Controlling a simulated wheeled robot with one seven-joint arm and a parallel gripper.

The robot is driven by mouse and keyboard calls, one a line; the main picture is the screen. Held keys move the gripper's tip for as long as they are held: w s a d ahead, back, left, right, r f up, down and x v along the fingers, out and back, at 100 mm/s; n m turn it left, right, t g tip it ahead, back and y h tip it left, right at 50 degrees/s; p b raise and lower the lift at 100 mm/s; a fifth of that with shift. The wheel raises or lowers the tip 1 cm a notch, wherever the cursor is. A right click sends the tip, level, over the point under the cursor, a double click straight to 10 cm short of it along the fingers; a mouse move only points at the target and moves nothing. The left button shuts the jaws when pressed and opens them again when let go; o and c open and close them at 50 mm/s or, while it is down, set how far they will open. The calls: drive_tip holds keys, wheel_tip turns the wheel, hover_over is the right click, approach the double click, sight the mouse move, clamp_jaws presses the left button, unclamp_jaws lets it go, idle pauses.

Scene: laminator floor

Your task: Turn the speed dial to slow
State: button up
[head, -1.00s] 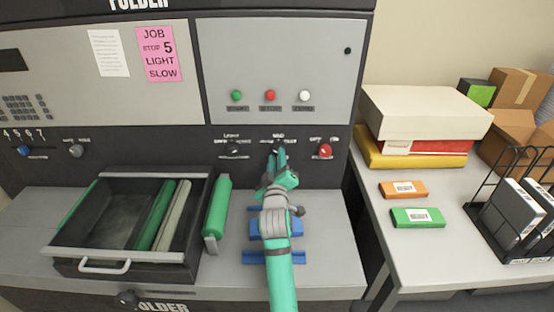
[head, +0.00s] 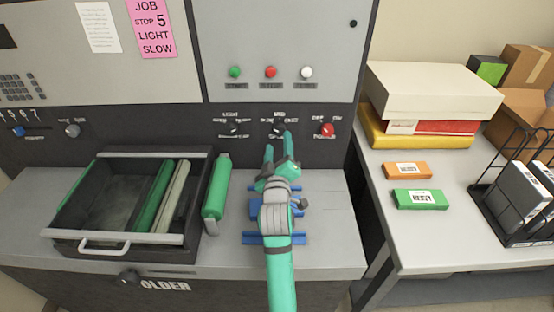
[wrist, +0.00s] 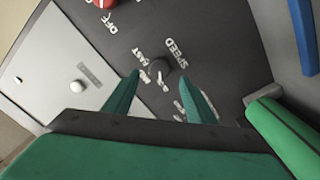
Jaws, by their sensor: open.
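The speed dial (head: 278,130) is a small dark knob on the black panel strip, the middle one of three below the coloured buttons. In the wrist view the dark knob (wrist: 160,68) sits beside the white words SPEED and FAST. Its pointer direction is too small to tell. My gripper (head: 278,142) is open and empty, just in front of and slightly below the dial. In the wrist view its two green fingers (wrist: 159,82) stand apart, with the dial showing between and beyond their tips. I cannot see contact.
A dark knob (head: 234,129) is left of the dial and a red knob (head: 327,130) is right. Below stand a green roller (head: 217,190) and an open tray (head: 75,240). A side table (head: 400,255) holds boxes.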

drive_tip(key=s, duration=0.7)
drive_tip(key=shift+a, duration=0.2)
drive_tip(key=shift+s+f, duration=0.1)
